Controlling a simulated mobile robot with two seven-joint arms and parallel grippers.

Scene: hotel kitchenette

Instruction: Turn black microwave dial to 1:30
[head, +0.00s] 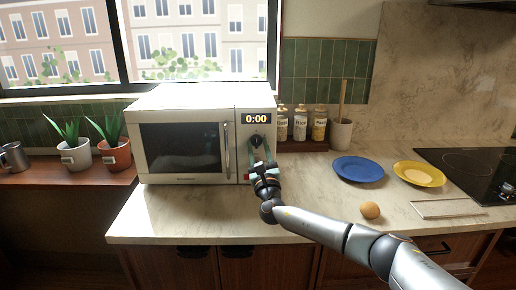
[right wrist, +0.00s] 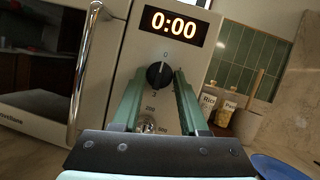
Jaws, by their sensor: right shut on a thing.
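The white microwave (head: 190,98) stands on the counter below the window, its door closed. Its display (head: 256,118) reads 0:00; it also shows in the right wrist view (right wrist: 173,26). The black dial (right wrist: 157,76) sits below the display, with a 0 mark above it. My right gripper (head: 259,150) reaches the control panel from the front, its green fingers on either side of the black dial, shut on it. A silver lower dial (right wrist: 149,125) with numbers around it shows between the fingers, partly hidden. My left gripper is not in view.
The door's vertical handle (head: 227,145) is close left of my right gripper. Spice jars (head: 299,122) and a utensil crock (head: 341,134) stand right of the microwave. A blue plate (head: 358,169), a yellow plate (head: 437,174) and a round brown item (head: 370,210) lie on the counter.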

